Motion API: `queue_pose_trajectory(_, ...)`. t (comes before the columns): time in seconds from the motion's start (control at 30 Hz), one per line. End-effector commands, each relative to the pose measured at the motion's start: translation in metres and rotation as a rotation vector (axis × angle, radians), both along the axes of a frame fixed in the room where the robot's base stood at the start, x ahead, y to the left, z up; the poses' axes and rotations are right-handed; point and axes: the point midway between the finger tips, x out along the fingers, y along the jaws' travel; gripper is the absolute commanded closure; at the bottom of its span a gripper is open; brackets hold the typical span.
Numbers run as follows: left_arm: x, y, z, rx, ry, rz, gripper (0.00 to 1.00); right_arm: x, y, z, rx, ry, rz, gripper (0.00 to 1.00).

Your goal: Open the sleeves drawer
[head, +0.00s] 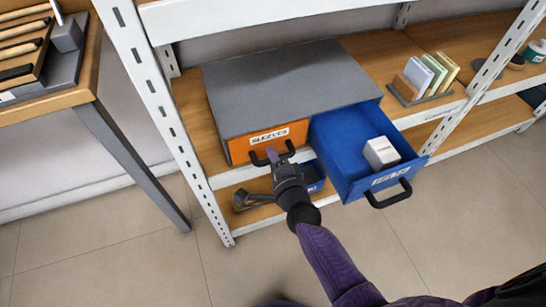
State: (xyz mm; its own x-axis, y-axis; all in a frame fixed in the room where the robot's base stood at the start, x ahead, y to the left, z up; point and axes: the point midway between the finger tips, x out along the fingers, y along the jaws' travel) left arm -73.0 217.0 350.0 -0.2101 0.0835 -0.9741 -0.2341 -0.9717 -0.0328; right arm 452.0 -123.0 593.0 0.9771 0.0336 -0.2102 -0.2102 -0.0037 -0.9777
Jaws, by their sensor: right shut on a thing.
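A grey drawer cabinet (290,85) stands on the wooden shelf. Its left drawer has an orange front (238,151) with a white label that seems to read "SLEEVES" and a black bar handle (259,161). The orange front sits flush with the cabinet, so this drawer is closed. My right gripper (278,158) reaches up from below and is shut on that handle, hiding its middle. My left gripper is not in view.
The blue drawer (338,155) beside it stands pulled out, with a white box (381,152) inside and a black handle (388,194). White shelf posts (165,110) flank the cabinet. A lower shelf holds dark items. The tiled floor in front is clear.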

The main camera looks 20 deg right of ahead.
Motion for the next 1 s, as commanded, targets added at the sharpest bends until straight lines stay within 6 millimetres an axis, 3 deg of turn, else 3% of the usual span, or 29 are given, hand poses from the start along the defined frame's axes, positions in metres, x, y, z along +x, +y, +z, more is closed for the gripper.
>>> queue_pose_trajectory(0.43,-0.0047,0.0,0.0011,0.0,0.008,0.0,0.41,-0.0002,0.0,-0.0004,0.0,0.001,0.0,1.0)
queue_pose_trajectory(1.0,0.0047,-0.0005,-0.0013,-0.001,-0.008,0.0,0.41,-0.0003,0.0,-0.0004,0.0,0.001,0.0,1.0)
